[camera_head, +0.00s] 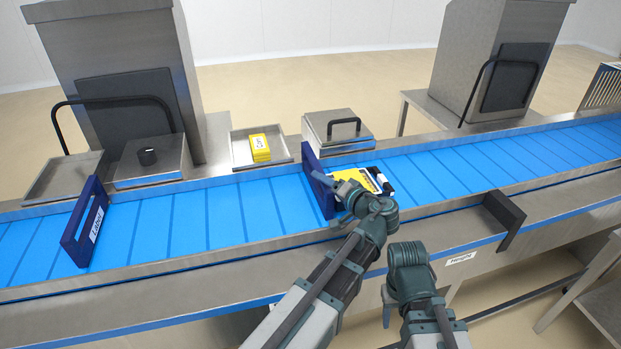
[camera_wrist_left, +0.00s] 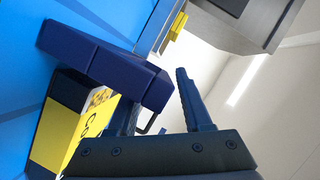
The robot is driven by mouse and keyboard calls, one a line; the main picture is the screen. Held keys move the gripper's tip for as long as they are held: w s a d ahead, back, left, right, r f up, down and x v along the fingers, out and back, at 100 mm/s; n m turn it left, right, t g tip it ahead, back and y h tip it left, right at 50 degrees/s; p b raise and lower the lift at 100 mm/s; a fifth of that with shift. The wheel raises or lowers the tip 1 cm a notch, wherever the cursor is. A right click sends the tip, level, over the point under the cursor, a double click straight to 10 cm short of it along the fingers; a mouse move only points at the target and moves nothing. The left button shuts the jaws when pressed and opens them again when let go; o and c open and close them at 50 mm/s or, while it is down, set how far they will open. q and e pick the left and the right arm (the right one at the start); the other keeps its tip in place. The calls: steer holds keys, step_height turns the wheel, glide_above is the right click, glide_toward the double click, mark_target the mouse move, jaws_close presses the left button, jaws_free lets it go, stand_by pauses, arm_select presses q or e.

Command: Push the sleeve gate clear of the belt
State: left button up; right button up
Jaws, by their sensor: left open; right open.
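A dark blue gate (camera_head: 312,180) stands across the blue belt at mid-view, its own label not visible; I take it as the sleeve gate. It looms large in the left wrist view (camera_wrist_left: 105,62). A yellow printed pack (camera_head: 352,176) lies on the belt just right of it, also seen in the left wrist view (camera_wrist_left: 55,135). My left gripper (camera_head: 334,187) is open beside the gate, over the pack; I cannot tell whether a finger touches the gate. Its fingers show in the left wrist view (camera_wrist_left: 158,103). My right gripper (camera_head: 387,303) is open and empty, in front of the conveyor.
Another blue gate (camera_head: 86,224) with a label crosses the belt at left. A dark bracket (camera_head: 505,218) sits at the belt's front edge at right. The belt between the gates is clear.

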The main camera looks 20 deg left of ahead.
arm_select(q)
steer(key=shift+w+a, duration=0.15)
jaws_close()
stand_by(1.4)
